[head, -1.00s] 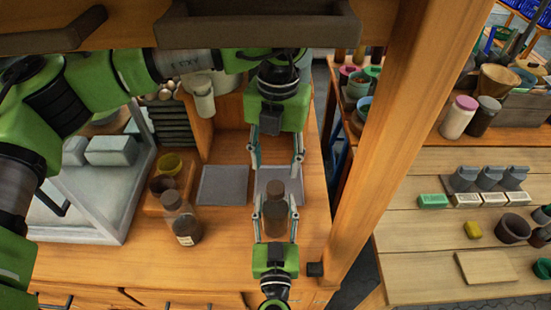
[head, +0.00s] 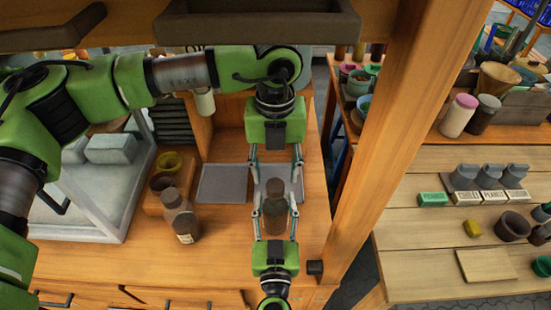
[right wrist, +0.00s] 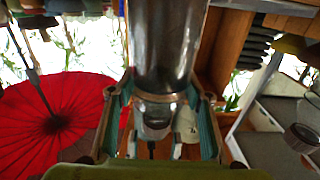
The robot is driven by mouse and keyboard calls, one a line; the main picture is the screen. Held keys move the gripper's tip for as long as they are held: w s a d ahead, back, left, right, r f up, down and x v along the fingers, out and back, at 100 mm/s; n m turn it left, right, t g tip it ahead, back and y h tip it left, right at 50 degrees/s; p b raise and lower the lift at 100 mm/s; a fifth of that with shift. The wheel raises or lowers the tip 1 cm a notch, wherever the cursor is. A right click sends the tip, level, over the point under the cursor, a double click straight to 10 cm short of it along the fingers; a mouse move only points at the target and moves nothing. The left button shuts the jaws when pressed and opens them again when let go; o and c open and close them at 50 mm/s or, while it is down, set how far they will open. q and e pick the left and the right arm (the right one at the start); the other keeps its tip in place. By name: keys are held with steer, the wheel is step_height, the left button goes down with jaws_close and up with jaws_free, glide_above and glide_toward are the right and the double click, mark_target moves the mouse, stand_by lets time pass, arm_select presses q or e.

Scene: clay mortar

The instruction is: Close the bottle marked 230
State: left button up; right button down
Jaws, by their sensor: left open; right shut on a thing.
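A brownish glass bottle (head: 275,220) is near the right side of the wooden bench, between my two grippers. My right gripper (head: 275,206) comes from the front and is shut on it. In the right wrist view the glossy bottle (right wrist: 165,45) fills the space above the fingers. My left gripper (head: 276,180) reaches from the back, open, its fingers on either side of the darker top of this bottle; I cannot tell if they touch. A second brown bottle (head: 181,220) with a pale label stands to the left. No number can be read on either bottle.
Grey mats (head: 222,184) lie behind the bottles. A wooden post (head: 385,140) rises at right.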

mark_target(275, 185)
arm_select(q)
steer(key=shift+f, duration=2.2)
steer(key=c, duration=1.2)
